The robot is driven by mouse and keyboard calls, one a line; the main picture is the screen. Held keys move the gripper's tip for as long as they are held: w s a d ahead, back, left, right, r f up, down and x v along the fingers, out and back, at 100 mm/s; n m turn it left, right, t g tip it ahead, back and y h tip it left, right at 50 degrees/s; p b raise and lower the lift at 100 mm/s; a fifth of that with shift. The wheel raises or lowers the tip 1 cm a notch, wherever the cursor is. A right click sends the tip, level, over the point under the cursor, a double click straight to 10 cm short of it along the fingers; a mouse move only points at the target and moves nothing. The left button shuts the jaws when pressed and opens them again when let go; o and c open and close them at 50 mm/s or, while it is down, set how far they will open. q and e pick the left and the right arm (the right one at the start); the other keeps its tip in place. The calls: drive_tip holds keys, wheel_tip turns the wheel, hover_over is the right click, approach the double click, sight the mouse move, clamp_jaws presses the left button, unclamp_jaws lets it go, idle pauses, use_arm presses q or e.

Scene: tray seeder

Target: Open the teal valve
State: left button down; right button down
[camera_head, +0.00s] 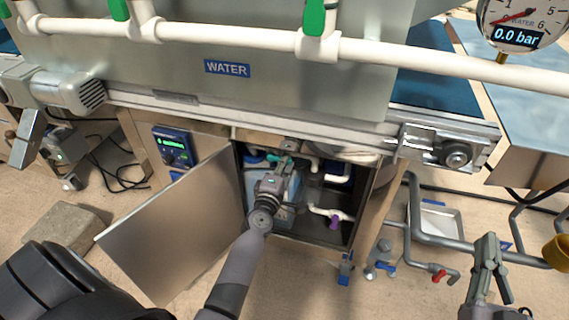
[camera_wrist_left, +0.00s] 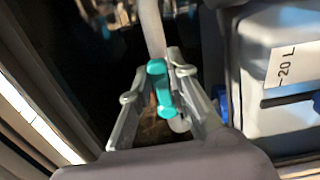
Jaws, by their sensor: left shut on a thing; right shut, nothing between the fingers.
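The teal valve (camera_wrist_left: 159,88) is a small lever on a pale pipe inside the open cabinet. Its teal end shows in the head view (camera_head: 272,157), mostly hidden by my gripper. My left gripper (camera_head: 284,163) reaches into the cabinet. In the left wrist view its fingers (camera_wrist_left: 154,80) stand on either side of the teal lever and are shut on it. The lever lies roughly along the pipe in that view. My right gripper (camera_head: 490,258) is shut and empty, outside the cabinet at the lower right.
The cabinet door (camera_head: 175,230) hangs open at the left. A purple valve (camera_head: 335,222) sits at the cabinet's lower right. A whitish 20 L tank (camera_wrist_left: 275,75) stands beside the teal valve. The WATER gauge (camera_head: 515,20) reads 0.0 bar. A grey block (camera_head: 67,227) lies on the floor.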

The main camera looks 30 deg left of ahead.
use_arm(q)
drive_tip(key=c, duration=1.5)
unclamp_jaws()
drive_tip(key=v, duration=1.2)
drive_tip(key=shift+r, duration=0.1)
